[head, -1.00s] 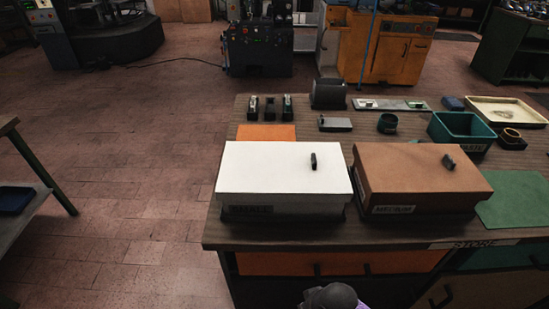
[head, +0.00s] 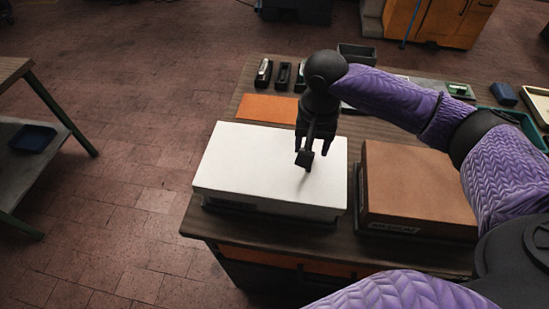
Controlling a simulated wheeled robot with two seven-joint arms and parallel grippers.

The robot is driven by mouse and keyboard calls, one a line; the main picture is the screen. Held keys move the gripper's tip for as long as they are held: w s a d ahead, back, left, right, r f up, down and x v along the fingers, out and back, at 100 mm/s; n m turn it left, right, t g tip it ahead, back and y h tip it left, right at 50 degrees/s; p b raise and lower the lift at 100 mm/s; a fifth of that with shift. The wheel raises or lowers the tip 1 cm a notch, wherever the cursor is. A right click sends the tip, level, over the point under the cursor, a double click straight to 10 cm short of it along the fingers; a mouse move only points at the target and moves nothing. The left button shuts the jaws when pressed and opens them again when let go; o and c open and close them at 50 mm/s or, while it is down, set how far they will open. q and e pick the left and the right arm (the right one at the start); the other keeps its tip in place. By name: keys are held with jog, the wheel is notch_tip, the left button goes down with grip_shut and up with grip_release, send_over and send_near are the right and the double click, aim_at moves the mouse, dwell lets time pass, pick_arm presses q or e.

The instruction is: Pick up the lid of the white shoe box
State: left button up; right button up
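The white shoe box sits on the table with its white lid (head: 250,165) on, closed. A small black knob (head: 304,158) stands on the right part of the lid. My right gripper (head: 317,148) comes down from above at the knob, its black fingers pointing down and apart. It looks open; whether a finger touches the knob cannot be told. My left gripper is not in view.
A brown box (head: 415,190) stands close to the right of the white box, partly behind my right arm. An orange mat (head: 268,108) and several small black items (head: 283,74) lie behind. The floor at left is clear up to a side table (head: 40,150).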

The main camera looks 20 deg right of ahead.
notch_tip(320, 180, down, 4)
jog(key=shift+d+b, duration=0.1)
jog(key=shift+b, duration=0.3)
jog(key=shift+f, duration=0.3)
jog(key=shift+c, duration=0.7)
grip_shut()
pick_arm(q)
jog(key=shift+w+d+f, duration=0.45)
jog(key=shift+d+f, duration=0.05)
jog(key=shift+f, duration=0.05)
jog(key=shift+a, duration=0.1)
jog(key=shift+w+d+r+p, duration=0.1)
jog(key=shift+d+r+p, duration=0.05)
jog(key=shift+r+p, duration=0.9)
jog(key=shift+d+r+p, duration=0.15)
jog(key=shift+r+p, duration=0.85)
pick_arm(e)
notch_tip(320, 180, up, 10)
